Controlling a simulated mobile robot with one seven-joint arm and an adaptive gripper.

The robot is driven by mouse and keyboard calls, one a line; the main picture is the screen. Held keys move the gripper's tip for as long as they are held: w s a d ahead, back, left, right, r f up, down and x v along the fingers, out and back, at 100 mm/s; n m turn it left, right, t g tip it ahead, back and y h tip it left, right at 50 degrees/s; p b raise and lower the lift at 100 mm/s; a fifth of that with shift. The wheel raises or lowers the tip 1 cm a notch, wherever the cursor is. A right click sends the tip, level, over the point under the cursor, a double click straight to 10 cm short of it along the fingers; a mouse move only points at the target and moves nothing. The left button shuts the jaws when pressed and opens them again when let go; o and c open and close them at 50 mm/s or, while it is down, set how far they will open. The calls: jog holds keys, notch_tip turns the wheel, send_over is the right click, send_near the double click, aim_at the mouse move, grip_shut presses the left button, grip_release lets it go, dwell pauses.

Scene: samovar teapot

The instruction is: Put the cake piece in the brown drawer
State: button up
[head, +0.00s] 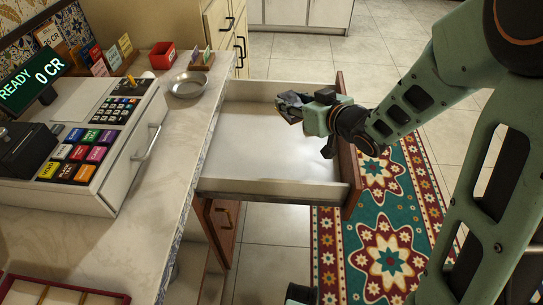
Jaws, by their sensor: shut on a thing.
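The brown drawer (347,165) is pulled out to the right of the counter, with a reddish-brown front and pale inner walls. Its white floor looks bare where I can see it. My gripper (283,107) is above the far part of the open drawer, its dark fingers pointing left. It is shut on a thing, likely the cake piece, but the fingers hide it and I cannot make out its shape. No cake piece shows elsewhere in view.
The counter (120,245) on the left holds a cash register (95,150), an empty-looking metal dish (188,85) and a red box (162,55). Another brown door or drawer (222,225) stands ajar below. A patterned rug (385,250) lies on the tiled floor.

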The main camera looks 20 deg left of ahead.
jog(key=s+a+f+n+g+y+b, duration=0.1)
jog(key=s+a+f+n+g+b, duration=0.1)
jog(key=s+a+f+b, duration=0.15)
jog(key=b, duration=0.2)
send_over(281, 133)
jog(key=s+a, duration=0.3)
jog(key=s, duration=0.1)
notch_tip(281, 133, down, 5)
jog(key=w+f, duration=0.1)
jog(key=w+a+f+b, duration=0.1)
jog(key=f, duration=0.1)
jog(key=w+f, duration=0.1)
jog(key=f, duration=0.1)
jog(key=shift+w+a+b, duration=0.15)
jog(key=shift+a+b, duration=0.25)
jog(key=shift+w+f, duration=0.2)
jog(key=shift+f, duration=0.05)
jog(key=shift+w+a+f+b, duration=0.15)
jog(key=shift+f+b, duration=0.5)
jog(key=shift+f, duration=0.95)
jog(key=shift+f, duration=0.15)
jog(key=o, duration=1.2)
